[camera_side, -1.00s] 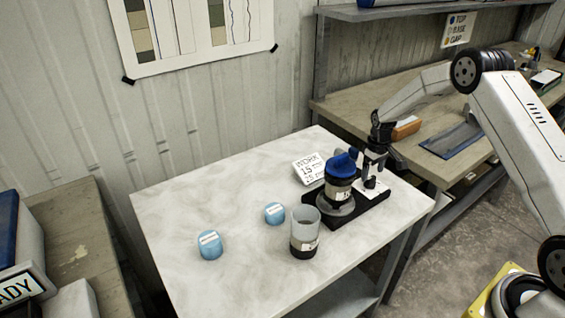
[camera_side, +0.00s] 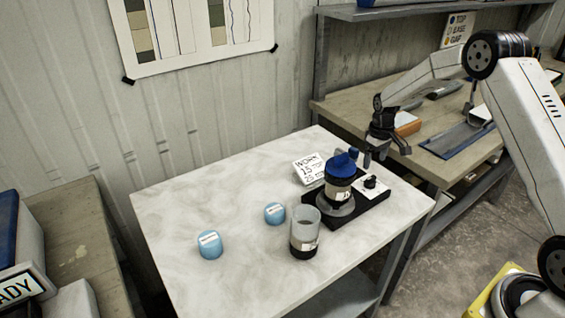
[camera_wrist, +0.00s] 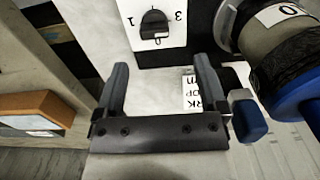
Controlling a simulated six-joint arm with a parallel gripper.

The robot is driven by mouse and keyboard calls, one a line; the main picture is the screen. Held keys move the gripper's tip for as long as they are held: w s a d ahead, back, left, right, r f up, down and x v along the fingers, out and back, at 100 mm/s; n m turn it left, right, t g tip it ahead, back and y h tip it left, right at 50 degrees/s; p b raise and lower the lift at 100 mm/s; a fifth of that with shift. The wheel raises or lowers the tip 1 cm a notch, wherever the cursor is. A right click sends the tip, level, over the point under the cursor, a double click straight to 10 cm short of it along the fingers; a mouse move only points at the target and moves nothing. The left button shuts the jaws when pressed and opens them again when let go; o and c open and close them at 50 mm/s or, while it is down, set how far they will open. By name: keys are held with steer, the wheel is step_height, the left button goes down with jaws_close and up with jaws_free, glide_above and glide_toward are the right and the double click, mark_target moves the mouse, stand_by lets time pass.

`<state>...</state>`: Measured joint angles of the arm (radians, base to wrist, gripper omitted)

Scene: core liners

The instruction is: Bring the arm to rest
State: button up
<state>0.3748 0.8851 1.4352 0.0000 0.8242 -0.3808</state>
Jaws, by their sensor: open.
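My gripper (camera_side: 374,156) is open and empty, raised above the right back corner of the white table in the side view. In the wrist view my gripper (camera_wrist: 160,80) shows both fingers apart with nothing between them. Below it is the black fixture (camera_side: 373,207) with a dark knob (camera_side: 370,181) on a white plate. The knob also shows in the wrist view (camera_wrist: 154,24), between the marks 1 and 3. A liner with a blue cap (camera_side: 341,165) stands upright on the fixture's round grey base, beside my gripper.
An open clear cup with a dark base (camera_side: 304,240) stands on the white table (camera_side: 180,215). Two blue caps (camera_side: 209,245) (camera_side: 275,213) lie left of it. A white card (camera_side: 309,169) stands behind the fixture. A bench (camera_side: 440,165) with an orange block (camera_side: 406,124) is at right.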

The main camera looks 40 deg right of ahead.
steer(key=s+a+r+t, duration=0.1)
steer(key=s+a+r, duration=0.3)
steer(key=s+a, duration=0.5)
steer(key=s+a+r+t, duration=0.1)
steer(key=s+a+r, duration=0.3)
steer(key=s+a, duration=0.6)
steer(key=s, duration=0.2)
steer(key=shift+s+a+r+t, duration=0.2)
steer(key=shift+s+a+t, duration=0.05)
steer(key=shift+s+t, duration=0.05)
